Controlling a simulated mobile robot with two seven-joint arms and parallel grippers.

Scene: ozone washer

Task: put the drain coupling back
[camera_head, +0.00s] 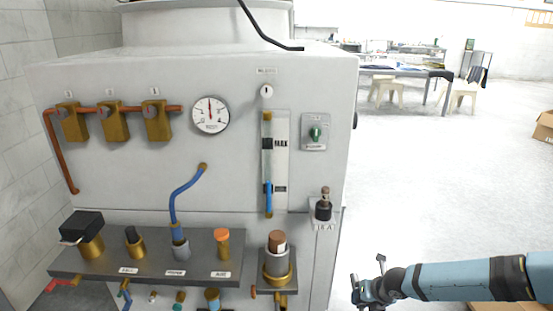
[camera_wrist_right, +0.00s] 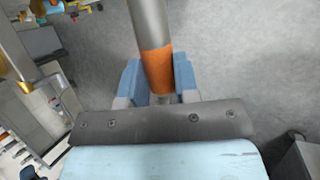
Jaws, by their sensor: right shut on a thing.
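My right gripper (camera_head: 364,290) is in the head view at the lower right, out to the right of the white washer cabinet (camera_head: 120,190) and apart from it. In the right wrist view my right gripper (camera_wrist_right: 158,82) has its blue fingers shut on a grey tube with an orange band (camera_wrist_right: 157,65), which I take for the drain coupling. The tube runs up out of the wrist view. In the head view I cannot make out the held piece clearly. My left gripper is not in view.
A dark shelf (camera_head: 145,262) on the cabinet front bears several brass fittings and a blue hose (camera_head: 173,205). A grey cylinder with a brown cap (camera_head: 277,258) stands right of it. A gauge (camera_head: 209,115) is above. The floor (camera_head: 430,190) to the right is clear.

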